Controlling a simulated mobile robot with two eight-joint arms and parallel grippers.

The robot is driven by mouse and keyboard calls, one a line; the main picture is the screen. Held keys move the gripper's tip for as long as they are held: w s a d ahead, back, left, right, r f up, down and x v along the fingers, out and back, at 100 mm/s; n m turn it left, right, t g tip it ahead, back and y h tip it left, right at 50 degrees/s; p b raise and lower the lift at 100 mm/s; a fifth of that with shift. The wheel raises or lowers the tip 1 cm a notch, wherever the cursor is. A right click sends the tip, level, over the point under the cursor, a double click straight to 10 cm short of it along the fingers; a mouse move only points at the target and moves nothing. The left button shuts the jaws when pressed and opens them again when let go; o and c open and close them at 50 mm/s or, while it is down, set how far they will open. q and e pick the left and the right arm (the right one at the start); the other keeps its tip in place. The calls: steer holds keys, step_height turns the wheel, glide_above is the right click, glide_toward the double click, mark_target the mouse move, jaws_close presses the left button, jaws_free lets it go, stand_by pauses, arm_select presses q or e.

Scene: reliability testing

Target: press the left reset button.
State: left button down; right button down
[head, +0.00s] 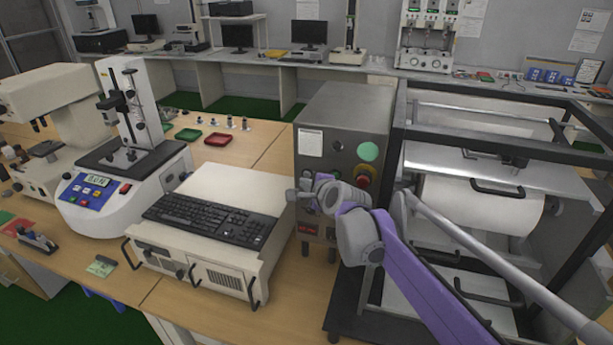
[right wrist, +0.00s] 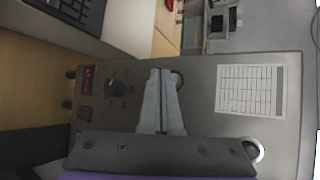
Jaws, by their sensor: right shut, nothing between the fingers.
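A grey control box (head: 343,110) stands on the bench in the middle of the head view. Its front carries a white label, a large green round button (head: 368,151), a red knob (head: 362,172) and a small round fitting (head: 337,145). I cannot read which button is the left reset one. My left gripper is not in view.
The right wrist view shows a dark dial (right wrist: 114,88) and a red display (right wrist: 88,78) on the box. A black keyboard (head: 210,219) lies on a white case left of the box. A black-framed machine (head: 400,125) stands close on the right.

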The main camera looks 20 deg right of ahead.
steer(key=shift+w+d, duration=0.1)
steer(key=shift+w, duration=0.05)
steer(key=shift+w+d, duration=0.15)
steer(key=shift+w, duration=0.1)
steer(key=shift+w+d, duration=0.25)
steer(key=shift+w, duration=0.05)
stand_by(0.9)
steer(key=shift+s+a, duration=0.45)
steer(key=shift+s, duration=0.3)
steer(key=shift+a, duration=0.1)
